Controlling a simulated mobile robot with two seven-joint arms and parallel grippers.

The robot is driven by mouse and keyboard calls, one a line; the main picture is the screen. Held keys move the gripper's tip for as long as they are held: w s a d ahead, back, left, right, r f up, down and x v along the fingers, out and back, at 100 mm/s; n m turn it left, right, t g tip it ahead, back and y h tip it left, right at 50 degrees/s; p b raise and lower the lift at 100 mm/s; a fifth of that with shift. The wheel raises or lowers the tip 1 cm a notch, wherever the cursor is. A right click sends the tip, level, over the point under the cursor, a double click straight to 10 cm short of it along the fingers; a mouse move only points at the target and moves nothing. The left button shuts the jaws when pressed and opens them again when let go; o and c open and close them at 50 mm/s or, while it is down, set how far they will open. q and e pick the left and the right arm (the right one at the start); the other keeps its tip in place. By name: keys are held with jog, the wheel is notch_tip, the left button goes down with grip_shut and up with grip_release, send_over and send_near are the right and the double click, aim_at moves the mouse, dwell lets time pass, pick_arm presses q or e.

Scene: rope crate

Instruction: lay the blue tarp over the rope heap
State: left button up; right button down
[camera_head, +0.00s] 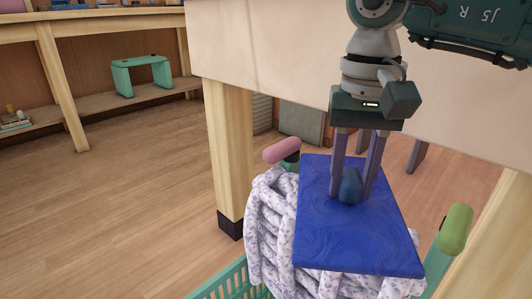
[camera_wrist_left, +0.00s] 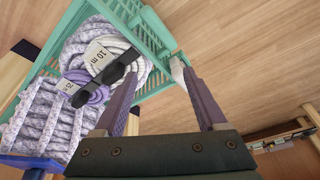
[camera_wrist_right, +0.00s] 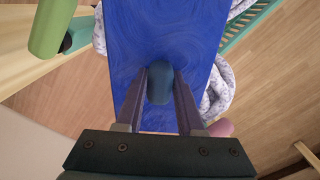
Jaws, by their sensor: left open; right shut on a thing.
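The blue tarp (camera_head: 330,235) is a flat, stiff-looking blue sheet with a dark blue knob (camera_head: 350,186) on top. My right gripper (camera_head: 353,192) is shut on the knob from above; the right wrist view also shows the tarp (camera_wrist_right: 125,45) and the fingers at the knob. The rope heap (camera_head: 268,230), white with purple specks, lies under the tarp and sticks out at its left and front. I cannot tell whether the tarp touches the rope. In the left wrist view my left gripper (camera_wrist_left: 160,76) is open and empty near the green crate (camera_wrist_left: 155,30).
A pink handle (camera_head: 281,150) and a green handle (camera_head: 455,228) stand at the crate's sides. A table leg (camera_head: 229,155) is close on the left. The floor at left is clear.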

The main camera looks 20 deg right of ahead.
jog(key=shift+f+b, duration=0.45)
jog(key=shift+f, duration=0.1)
dwell(0.4)
jog(key=shift+c, duration=2.2)
grip_release()
jog(key=shift+r, duration=0.15)
